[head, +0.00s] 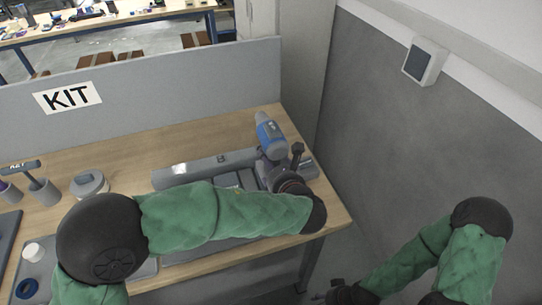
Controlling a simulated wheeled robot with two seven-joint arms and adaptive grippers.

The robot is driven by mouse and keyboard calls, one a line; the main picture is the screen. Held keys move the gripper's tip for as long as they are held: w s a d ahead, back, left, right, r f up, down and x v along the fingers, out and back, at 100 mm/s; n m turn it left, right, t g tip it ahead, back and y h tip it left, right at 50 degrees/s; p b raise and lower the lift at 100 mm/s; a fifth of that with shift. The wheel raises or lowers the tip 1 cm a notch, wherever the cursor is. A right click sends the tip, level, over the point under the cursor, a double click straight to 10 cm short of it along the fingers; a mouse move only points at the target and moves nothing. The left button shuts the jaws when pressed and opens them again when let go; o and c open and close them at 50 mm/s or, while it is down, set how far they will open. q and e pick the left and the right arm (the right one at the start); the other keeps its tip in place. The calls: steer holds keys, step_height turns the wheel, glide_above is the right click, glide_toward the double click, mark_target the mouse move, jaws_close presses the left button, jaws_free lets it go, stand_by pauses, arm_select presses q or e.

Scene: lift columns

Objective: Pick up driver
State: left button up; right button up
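The driver (271,138), a blue and grey power tool, is at the right part of the wooden table (130,140), over a grey tray. Its lower part is partly hidden by my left arm. My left arm reaches across the table from the left, and its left gripper (296,158) is at the driver's right and near side. The wrist and arm hide most of the fingers, so I cannot tell whether they touch or grip it. My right gripper (326,296) is low at the bottom edge, off the table, and only a dark part of it shows.
A grey tray (180,174) lies under my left arm. Grey cups (44,190) and a lidded pot (89,184) stand at the left. A grey partition with a KIT sign (67,97) closes the table's back. A wall (400,130) stands to the right.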

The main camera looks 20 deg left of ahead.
arm_select(q)
steer(key=shift+x, duration=0.95)
steer(key=c, duration=1.3)
steer(key=shift+r, duration=0.15)
jaws_close()
